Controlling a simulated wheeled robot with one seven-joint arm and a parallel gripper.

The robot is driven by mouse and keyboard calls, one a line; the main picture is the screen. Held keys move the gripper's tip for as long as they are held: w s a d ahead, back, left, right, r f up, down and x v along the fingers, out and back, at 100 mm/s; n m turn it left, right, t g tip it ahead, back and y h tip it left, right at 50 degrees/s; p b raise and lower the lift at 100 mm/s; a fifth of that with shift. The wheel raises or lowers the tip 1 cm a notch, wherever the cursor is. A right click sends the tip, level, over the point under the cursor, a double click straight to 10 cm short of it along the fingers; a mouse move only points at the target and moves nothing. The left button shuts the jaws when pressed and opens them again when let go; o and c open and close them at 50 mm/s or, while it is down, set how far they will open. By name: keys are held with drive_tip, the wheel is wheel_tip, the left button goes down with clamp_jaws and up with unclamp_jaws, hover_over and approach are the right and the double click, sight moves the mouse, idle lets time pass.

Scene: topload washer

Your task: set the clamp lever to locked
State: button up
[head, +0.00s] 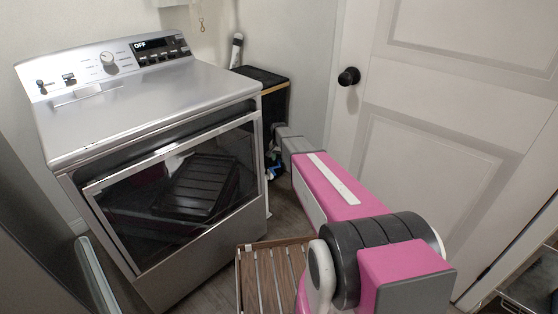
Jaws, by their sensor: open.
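I cannot make out a clamp lever for certain. On the back panel of the washer (150,95), a small dark lever-like control (41,86) stands at the far left, with a small switch (68,78) beside it. Both are too small to read their setting. My arm, pink and grey, reaches from the lower right toward the gap right of the washer. Its far end is partly hidden, and I cannot see my gripper's fingers.
A round knob (107,58) and a display reading OFF (152,44) are on the panel. A dark-topped cabinet (262,76) stands behind the washer's right side. A wooden slatted piece (262,278) lies in front. A white door (430,130) fills the right.

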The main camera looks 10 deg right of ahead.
drive_tip(key=shift+f, duration=0.45)
clamp_jaws()
drive_tip(key=shift+s+a+m, duration=0.3)
drive_tip(key=shift+s+m, duration=0.65)
drive_tip(key=shift+m, duration=1.4)
drive_tip(key=shift+s+a+m, duration=0.35)
drive_tip(key=shift+s+m, duration=0.55)
drive_tip(key=shift+m, duration=1.4)
drive_tip(key=shift+s+a+m, duration=0.3)
drive_tip(key=shift+s+m, duration=0.65)
drive_tip(key=shift+m, duration=1.4)
